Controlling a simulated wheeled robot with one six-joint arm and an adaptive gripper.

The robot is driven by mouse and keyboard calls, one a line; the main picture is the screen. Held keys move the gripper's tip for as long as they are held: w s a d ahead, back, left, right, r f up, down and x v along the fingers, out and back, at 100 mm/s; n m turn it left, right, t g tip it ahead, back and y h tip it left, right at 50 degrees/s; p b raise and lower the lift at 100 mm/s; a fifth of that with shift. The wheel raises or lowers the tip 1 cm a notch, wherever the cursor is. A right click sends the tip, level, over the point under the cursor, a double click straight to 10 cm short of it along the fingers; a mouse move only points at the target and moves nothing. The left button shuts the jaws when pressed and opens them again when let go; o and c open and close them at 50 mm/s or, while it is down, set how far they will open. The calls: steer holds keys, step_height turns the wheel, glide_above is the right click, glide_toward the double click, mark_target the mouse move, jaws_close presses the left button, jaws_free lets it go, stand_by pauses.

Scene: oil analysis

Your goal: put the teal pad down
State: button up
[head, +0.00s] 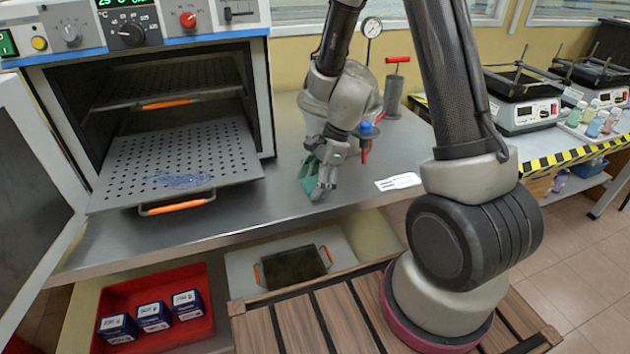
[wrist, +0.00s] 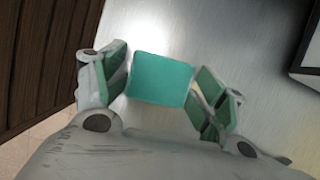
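The teal pad (wrist: 161,80) is a flat, rounded square between the two fingers of my gripper (wrist: 160,90) in the wrist view. The fingers, with green inner faces, meet its left and right edges, so my gripper looks shut on it. In the head view my gripper (head: 322,183) points down, low over the steel bench top (head: 245,215). The teal pad (head: 308,170) shows there at the fingers' left side, partly hidden by them. Whether its underside touches the bench is hard to tell.
An open oven with a perforated shelf (head: 190,150) pulled out is at left. A white label card (head: 398,181) lies right of my gripper. A red-handled cylinder (head: 394,95) and a gauge (head: 372,28) stand behind. An open drawer below holds a dark tray (head: 293,266).

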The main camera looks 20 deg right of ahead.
steer(key=shift+o, duration=0.3)
steer(key=shift+d+f, duration=0.1)
steer(key=shift+f, duration=0.05)
steer(key=shift+r, duration=0.6)
steer(key=s+d+r+n+t+h, duration=0.1)
steer(key=s+d+r+n, duration=0.3)
steer(key=r, duration=0.6)
steer(key=s+d+r+n+t+h, duration=0.1)
steer(key=s+d+r+n, duration=0.25)
steer(key=r, duration=0.65)
steer(key=s+d+r+n+t+h, duration=0.1)
steer(key=s+d+r+n, duration=0.2)
steer(key=s+n, duration=0.2)
steer(key=s+d+r+n+t+h, duration=0.1)
steer(key=s+d+r+n, duration=0.2)
steer(key=s+n, duration=0.2)
steer(key=shift+s+d+r+h, duration=0.3)
steer(key=shift+s+d, duration=0.1)
steer(key=shift+s, duration=0.3)
steer(key=shift+o, duration=0.5)
